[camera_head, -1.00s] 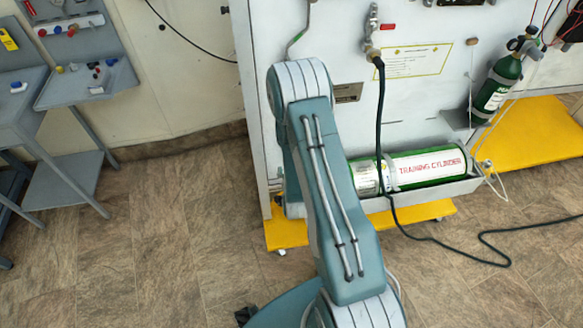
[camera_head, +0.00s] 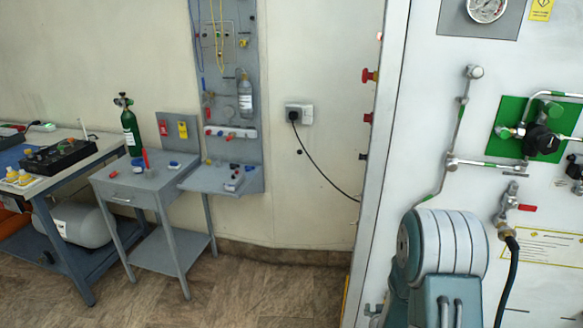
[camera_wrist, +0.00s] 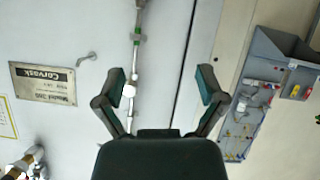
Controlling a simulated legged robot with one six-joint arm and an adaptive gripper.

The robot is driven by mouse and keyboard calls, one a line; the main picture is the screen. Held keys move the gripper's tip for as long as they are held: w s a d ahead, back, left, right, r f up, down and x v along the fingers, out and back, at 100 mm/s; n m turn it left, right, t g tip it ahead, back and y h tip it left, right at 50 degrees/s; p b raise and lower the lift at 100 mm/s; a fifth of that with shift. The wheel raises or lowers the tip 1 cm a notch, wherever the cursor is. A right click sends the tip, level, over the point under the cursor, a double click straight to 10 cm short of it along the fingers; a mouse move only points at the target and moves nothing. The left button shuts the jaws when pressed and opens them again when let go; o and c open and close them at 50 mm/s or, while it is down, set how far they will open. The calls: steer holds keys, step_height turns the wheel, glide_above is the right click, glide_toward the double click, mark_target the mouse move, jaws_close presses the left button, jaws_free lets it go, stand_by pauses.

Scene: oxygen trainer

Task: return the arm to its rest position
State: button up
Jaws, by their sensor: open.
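My arm shows in the head view at the lower right, raised in front of the white trainer panel (camera_head: 400,150). My gripper (camera_wrist: 163,85) shows in the wrist view with its two dark fingers spread wide and nothing between them. Behind the gap are a thin metal pipe with green bands (camera_wrist: 136,50) and the panel's side edge. The gripper itself is not visible in the head view. I cannot tell how far the fingers are from the panel.
The panel carries a gauge (camera_head: 487,8), a green valve plate (camera_head: 513,113), and a black hose (camera_head: 510,275). To the left stand a grey side table (camera_head: 135,185) with a green cylinder (camera_head: 130,130) and a workbench (camera_head: 60,165). Floor is clear between the table and panel.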

steer(key=s+a+r+g+y, duration=0.2)
steer(key=s+a+r, duration=0.15)
steer(key=r, duration=0.65)
steer(key=s+a+r+g+y, duration=0.1)
steer(key=s+a+r+y, duration=0.2)
steer(key=r, duration=0.8)
steer(key=s+a+r+g, duration=0.1)
steer(key=s+r, duration=0.2)
steer(key=s, duration=0.3)
steer(key=s+a+r+g, duration=0.1)
steer(key=s+a+r, duration=0.1)
steer(key=s, duration=0.5)
steer(key=s+a+r+n+g, duration=0.1)
steer(key=s+r, duration=0.2)
steer(key=s, duration=0.3)
steer(key=shift+s+a+r+h, duration=0.2)
steer(key=shift+s+r+h, duration=0.1)
steer(key=shift+r+h, duration=0.1)
